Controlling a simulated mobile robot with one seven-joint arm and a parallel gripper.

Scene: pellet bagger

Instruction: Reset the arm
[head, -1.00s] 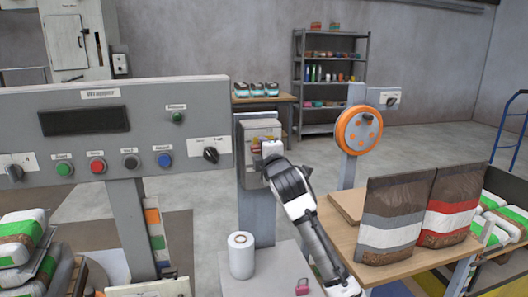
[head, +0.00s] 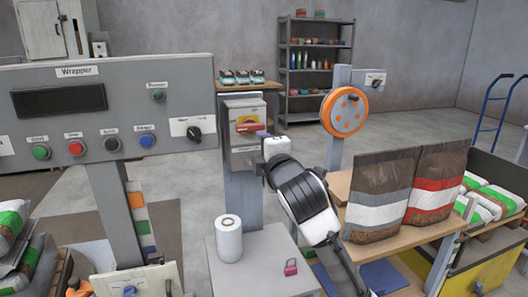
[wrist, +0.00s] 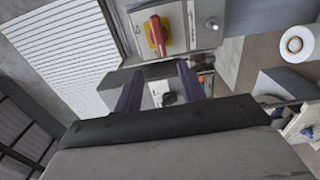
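A grey switch box (head: 240,141) stands on a post, with a red rotary handle (head: 249,127) on a yellow plate. The handle lies roughly level in the head view. In the wrist view the red handle (wrist: 156,35) is at the top, beyond the fingertips. My gripper (wrist: 160,85) has its two dark fingers apart, with nothing held between them. In the head view my white and black wrist is just right of the box and hides part of its right edge. The fingers appear clear of the handle.
The Wrapper panel (head: 70,108) with buttons is on the left. A white film roll (head: 229,239) and a pink padlock (head: 291,267) sit on a grey stand below. An orange wheel (head: 343,112) and two upright bags stand to the right. Open floor lies behind.

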